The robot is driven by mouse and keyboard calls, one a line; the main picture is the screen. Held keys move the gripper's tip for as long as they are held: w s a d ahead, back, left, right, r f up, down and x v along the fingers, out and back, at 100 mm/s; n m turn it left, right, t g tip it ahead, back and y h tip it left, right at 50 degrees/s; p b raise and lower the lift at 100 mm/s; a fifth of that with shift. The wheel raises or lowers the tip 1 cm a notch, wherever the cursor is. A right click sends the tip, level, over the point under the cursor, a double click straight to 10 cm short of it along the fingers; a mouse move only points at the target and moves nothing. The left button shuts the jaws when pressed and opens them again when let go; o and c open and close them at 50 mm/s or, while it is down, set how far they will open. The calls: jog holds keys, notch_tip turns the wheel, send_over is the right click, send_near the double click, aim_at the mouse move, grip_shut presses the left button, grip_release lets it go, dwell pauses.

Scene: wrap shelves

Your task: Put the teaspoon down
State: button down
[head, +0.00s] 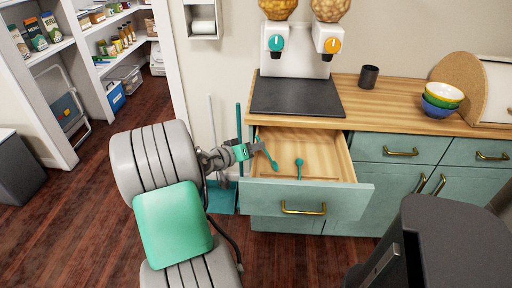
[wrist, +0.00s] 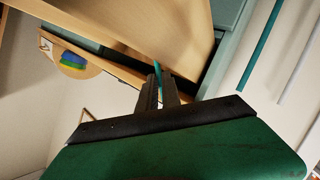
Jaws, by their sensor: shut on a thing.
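My gripper (head: 258,147) is shut on a teal teaspoon (head: 270,159), at the left side of the open drawer (head: 335,197). The teaspoon slants down to the right from the fingers over the drawer's wooden inside. I cannot tell whether its lower end touches the drawer floor. In the wrist view my gripper (wrist: 162,82) shows its dark fingers close together, with a thin teal piece of the teaspoon (wrist: 157,67) beyond them. A second teal spoon (head: 299,169) lies inside the drawer to the right, apart from the held one.
The wooden counter (head: 395,112) above the drawer bears a two-headed dispenser (head: 297,62), a dark mat (head: 297,96), a dark cup (head: 368,77) and stacked bowls (head: 442,95). A teal broom and dustpan (head: 222,198) stand left of the cabinet. The drawer's right part is clear.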

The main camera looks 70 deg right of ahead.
jog(key=c, duration=1.5)
grip_release()
jog(key=shift+c, duration=0.2)
